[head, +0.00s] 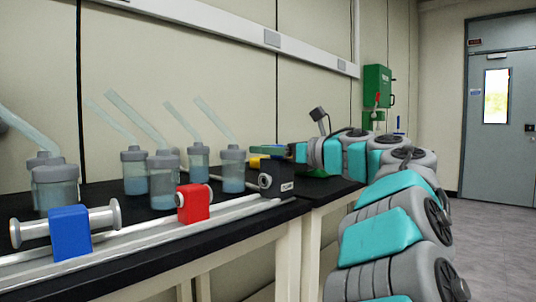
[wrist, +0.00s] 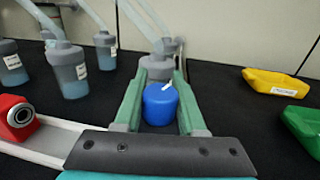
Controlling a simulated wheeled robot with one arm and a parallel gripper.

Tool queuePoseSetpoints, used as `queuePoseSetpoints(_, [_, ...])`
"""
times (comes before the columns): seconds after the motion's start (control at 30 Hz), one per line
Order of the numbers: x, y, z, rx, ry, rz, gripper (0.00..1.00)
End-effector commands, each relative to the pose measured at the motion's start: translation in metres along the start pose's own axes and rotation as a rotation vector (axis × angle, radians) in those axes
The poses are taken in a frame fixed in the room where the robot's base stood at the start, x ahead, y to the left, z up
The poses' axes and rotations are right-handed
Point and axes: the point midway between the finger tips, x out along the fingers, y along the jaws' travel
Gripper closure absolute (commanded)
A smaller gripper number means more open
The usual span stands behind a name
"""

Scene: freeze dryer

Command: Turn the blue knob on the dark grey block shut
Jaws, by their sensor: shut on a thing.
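The dark grey block (head: 277,180) stands at the right end of the rail in the head view, with a small label and a grey round port on its faces. The blue knob (wrist: 160,104) shows in the wrist view between the two green fingers of my gripper (wrist: 159,82), with a small white mark near its far edge. My gripper is shut on the knob, one finger along each side. In the head view my gripper (head: 264,150) reaches in from the right above the block, and the knob cannot be made out there.
A red block (head: 194,204) and a blue block (head: 70,233) sit further left along the pale rail (head: 150,238). Several grey-lidded flasks (head: 162,180) with slanted tubes stand behind it. A yellow tray (wrist: 275,82) and a green tray (wrist: 302,128) lie to the right in the wrist view.

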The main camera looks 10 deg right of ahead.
Motion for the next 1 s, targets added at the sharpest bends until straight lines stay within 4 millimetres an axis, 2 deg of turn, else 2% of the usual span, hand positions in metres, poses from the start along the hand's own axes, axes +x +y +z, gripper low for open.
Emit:
queuePoseSetpoints(0.5, [0.000,0.008,-0.001,0.000,0.001,0.273,1.00])
queuePoseSetpoints(1.0, [-0.002,0.013,0.000,0.000,0.001,0.425,1.00])
